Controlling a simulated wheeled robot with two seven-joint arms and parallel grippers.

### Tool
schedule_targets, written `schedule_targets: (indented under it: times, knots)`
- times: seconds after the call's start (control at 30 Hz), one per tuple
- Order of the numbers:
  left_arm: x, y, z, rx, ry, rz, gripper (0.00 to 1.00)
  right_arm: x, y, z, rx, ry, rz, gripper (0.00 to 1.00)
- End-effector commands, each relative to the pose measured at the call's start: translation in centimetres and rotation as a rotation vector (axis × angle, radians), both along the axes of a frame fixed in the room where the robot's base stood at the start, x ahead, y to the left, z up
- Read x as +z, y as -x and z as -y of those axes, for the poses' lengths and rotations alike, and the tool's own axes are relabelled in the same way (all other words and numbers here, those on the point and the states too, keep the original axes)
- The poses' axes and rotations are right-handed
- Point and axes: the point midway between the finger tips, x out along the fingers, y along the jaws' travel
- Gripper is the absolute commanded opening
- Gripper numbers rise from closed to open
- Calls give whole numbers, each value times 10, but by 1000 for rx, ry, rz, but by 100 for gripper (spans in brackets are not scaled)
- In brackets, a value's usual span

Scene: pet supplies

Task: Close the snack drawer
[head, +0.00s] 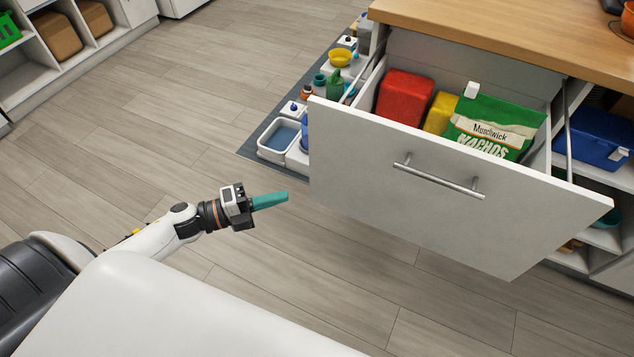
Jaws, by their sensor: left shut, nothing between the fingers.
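The snack drawer (405,201) is pulled well out from under the wooden counter. Its white front carries a metal bar handle (438,178). Inside are a red container (404,97), a yellow item (440,113) and a green and white nachos bag (492,125) with a white clip. My left gripper (286,198) has teal fingers, which are shut and empty. It is to the left of the drawer front's left edge, pointing at it, and looks apart from it. My right gripper is not in view.
A dark mat left of the drawer holds a white litter-type tray (281,139), bottles and a yellow bowl (340,56). A blue bin (598,137) sits on the shelves at right. Shelving (40,82) stands at far left. The wood floor between is clear.

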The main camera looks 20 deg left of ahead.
Motion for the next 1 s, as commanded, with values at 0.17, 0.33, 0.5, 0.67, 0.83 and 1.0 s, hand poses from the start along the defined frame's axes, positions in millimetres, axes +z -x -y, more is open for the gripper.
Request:
schedule_targets:
  times: [0.17,0.33,0.5,0.67,0.83,1.0]
  knots:
    - [3,-17,17,-2,1,6,0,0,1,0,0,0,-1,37]
    - [3,-42,44,0,4,5,0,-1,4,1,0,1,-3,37]
    - [3,-67,70,1,4,4,0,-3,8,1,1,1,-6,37]
    - [2,-90,72,3,3,1,0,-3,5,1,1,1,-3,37]
    - [1,-104,72,3,3,0,0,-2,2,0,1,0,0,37]
    - [1,-107,73,2,3,-2,0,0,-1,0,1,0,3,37]
